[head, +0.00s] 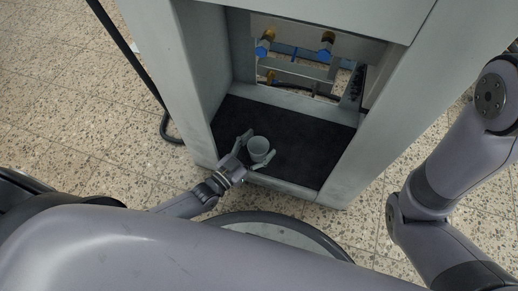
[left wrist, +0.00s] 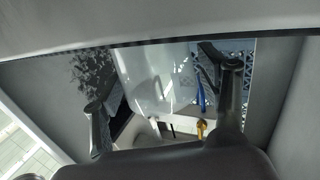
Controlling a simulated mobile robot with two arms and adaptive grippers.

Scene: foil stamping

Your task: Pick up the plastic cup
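The plastic cup (head: 258,146) is pale and stands upright on the dark floor of the machine's opening, near its front edge. In the left wrist view the cup (left wrist: 158,72) looks whitish and see-through and fills the space between the fingers. My left gripper (head: 257,149) reaches in from the front left with one finger on each side of the cup. In the left wrist view the fingers of the gripper (left wrist: 160,95) are spread, with gaps showing beside the cup. My right arm is at the right; its gripper is out of view.
The cup is inside a grey machine cabinet (head: 196,85) with side walls and a low front sill. Brass and blue fittings (head: 326,46) and a metal bar are at the back. The dark mat (head: 312,140) right of the cup is clear.

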